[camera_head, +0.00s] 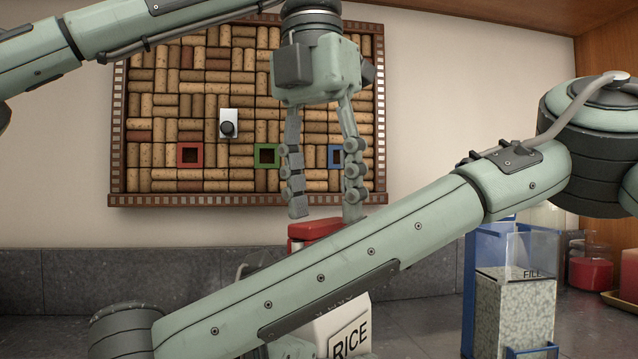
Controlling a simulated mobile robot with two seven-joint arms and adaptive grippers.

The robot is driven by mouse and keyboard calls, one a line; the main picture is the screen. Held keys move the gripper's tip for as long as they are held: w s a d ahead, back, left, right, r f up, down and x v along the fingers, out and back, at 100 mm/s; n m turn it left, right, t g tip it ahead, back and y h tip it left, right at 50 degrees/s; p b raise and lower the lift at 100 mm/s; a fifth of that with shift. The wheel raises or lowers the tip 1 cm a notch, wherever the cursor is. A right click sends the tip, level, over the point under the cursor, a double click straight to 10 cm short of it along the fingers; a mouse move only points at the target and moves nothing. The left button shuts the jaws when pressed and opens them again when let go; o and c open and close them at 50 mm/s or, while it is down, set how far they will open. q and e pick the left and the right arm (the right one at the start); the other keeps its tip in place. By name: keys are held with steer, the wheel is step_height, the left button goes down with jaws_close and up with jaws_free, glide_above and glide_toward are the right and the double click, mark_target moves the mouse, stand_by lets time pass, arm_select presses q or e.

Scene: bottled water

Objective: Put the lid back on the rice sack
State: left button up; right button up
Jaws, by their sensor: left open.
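My left gripper (325,208) hangs from the top middle, fingers pointing down and spread apart. A red piece (316,228), which looks like the lid, shows just below and between its fingertips; I cannot tell whether they touch it. The white rice sack (348,338), marked RICE, stands at the bottom middle. My right arm crosses in front and hides most of the sack and the space between it and the red piece, so I cannot tell whether the two touch.
A clear bin (515,310) marked FILL holds pale grains at the right, with a blue panel (485,250) behind it. A red jar (592,272) stands farther right. A cork board (200,110) with coloured square frames hangs on the back wall. My right arm blocks the middle.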

mark_target(324, 322)
arm_select(q)
step_height(324, 322, up, 9)
steer(key=shift+s+a+f, duration=0.15)
steer(key=shift+s+a, duration=0.15)
steer(key=shift+s, duration=0.15)
arm_select(e)
steer(key=shift+f, duration=0.1)
steer(key=o, duration=1.8)
steer(key=v, duration=1.2)
